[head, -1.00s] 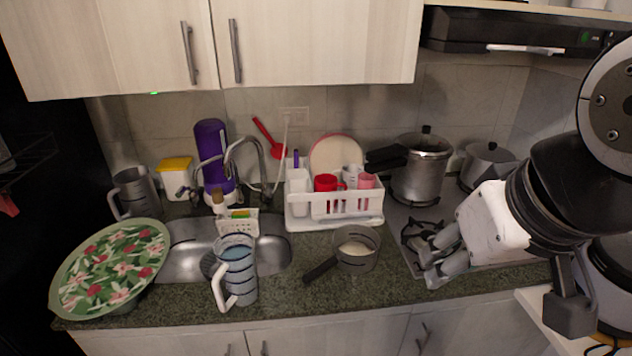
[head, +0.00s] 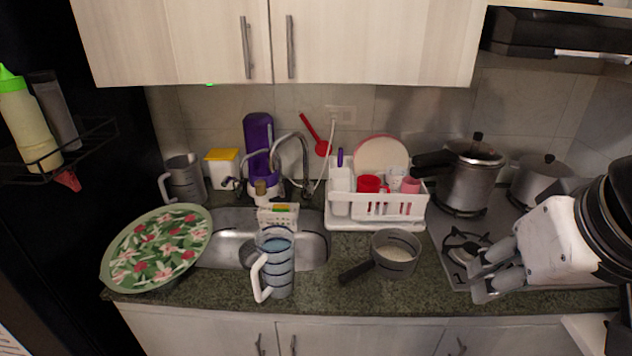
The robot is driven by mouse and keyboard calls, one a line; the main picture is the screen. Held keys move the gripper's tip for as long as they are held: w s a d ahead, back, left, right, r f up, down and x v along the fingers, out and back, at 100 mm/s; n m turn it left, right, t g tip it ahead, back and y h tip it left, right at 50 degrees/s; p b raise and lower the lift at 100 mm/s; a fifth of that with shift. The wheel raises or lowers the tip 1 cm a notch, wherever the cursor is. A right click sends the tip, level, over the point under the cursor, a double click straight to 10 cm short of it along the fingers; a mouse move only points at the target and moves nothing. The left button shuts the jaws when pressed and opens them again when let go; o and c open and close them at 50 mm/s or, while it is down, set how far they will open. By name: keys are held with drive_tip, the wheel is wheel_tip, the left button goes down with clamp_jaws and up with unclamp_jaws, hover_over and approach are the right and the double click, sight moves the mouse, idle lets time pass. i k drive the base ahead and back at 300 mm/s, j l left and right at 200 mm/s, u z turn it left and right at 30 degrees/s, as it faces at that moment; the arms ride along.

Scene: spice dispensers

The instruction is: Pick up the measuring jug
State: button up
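The measuring jug (head: 278,268) stands upright on the front of the counter, just in front of the sink. It is see-through and greyish blue with dark rings, and its white handle (head: 257,277) faces left and forward. My gripper (head: 475,282) is at the right, in front of the stove. Its two grey fingers are apart with nothing between them, pointing left. It is well to the right of the jug and does not touch it.
A saucepan (head: 396,256) with a dark handle stands between the jug and my gripper. A flowered green tray (head: 155,246) lies left of the sink (head: 225,225). A grey pitcher (head: 186,180), a white dish rack (head: 376,222) and a large pot (head: 470,180) stand behind.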

sight(275, 244)
drive_tip(key=j+u, duration=0.2)
drive_tip(key=j, duration=0.5)
drive_tip(key=u, duration=1.45)
drive_tip(key=i+l, duration=0.05)
